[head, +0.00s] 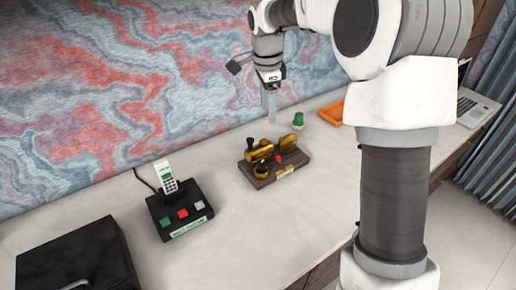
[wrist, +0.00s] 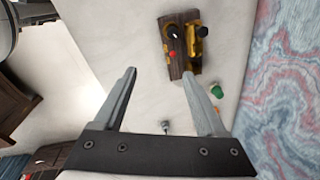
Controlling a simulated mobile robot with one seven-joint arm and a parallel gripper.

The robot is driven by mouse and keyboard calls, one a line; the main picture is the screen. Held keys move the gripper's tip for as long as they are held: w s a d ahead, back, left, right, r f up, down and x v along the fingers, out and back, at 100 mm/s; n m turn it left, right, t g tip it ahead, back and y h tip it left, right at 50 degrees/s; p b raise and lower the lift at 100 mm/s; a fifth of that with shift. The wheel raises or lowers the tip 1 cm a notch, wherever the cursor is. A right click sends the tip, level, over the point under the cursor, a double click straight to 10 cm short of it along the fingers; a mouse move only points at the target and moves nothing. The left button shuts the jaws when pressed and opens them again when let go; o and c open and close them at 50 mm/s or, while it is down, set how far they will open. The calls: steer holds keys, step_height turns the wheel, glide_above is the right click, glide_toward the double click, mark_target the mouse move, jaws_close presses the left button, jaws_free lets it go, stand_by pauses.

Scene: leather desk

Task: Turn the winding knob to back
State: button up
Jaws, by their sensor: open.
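A device with a wooden base (head: 258,182) and brass parts stands on the desk; it also shows at the top of the wrist view (wrist: 172,66). It carries a black round knob with a pale pointer line (wrist: 173,31), a side black knob (wrist: 203,31) on the brass body and a small red knob (wrist: 172,54). I cannot tell for certain which is the winding knob. My gripper (head: 269,115) hangs above and behind the device, apart from it. In the wrist view its fingers (wrist: 159,72) are spread wide with nothing between them.
A black box with coloured buttons (head: 182,212) and a dark case (head: 78,262) stand to the left. A green object (head: 298,121) is close behind the device, and an orange tray (head: 332,113) and a laptop (head: 474,108) are to the right. The front desk top is clear.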

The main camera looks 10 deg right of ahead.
mark_target(261, 163)
steer(key=w+f+m+g, duration=0.1)
steer(key=w+f+m, duration=0.5)
steer(key=f, duration=0.4)
steer(key=shift+n+y, duration=0.3)
steer(key=shift+n, duration=0.1)
steer(key=f, duration=1.1)
steer(key=a+f, duration=0.1)
steer(key=f, duration=0.4)
steer(key=shift+w+f, duration=0.3)
steer(key=shift+f, duration=0.1)
jaws_close()
